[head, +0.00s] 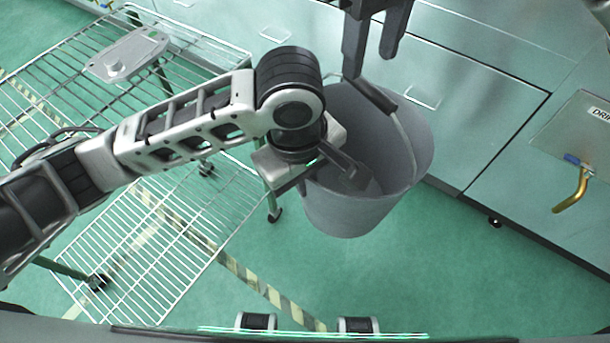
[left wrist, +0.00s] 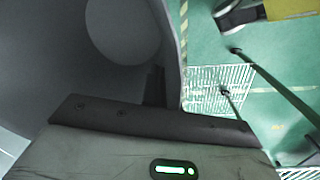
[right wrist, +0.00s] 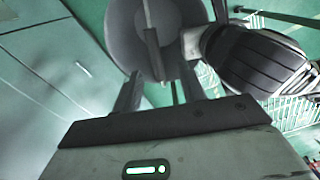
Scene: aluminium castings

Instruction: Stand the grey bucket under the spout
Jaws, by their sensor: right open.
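The grey bucket (head: 345,215) is off the floor near the middle of the head view, tilted, its mouth facing up toward me. My left gripper (head: 332,166) is at its near-left rim, one finger inside, and looks shut on the wall. In the left wrist view the bucket's wall (left wrist: 172,35) runs down to the jaw; the outer finger is hidden. My right gripper (head: 373,66) is open above the far rim, by the handle's dark grip (head: 372,96). In the right wrist view this grip (right wrist: 152,55) lies ahead between the fingers. A brass spout (head: 572,195) sticks out at right.
The spout comes from a panel with a partly seen label (head: 600,113) on the green cabinet (head: 500,130). A wire-shelf cart (head: 150,240) stands left, with a grey casting (head: 125,55) on top. The green floor (head: 450,260) below the spout looks clear.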

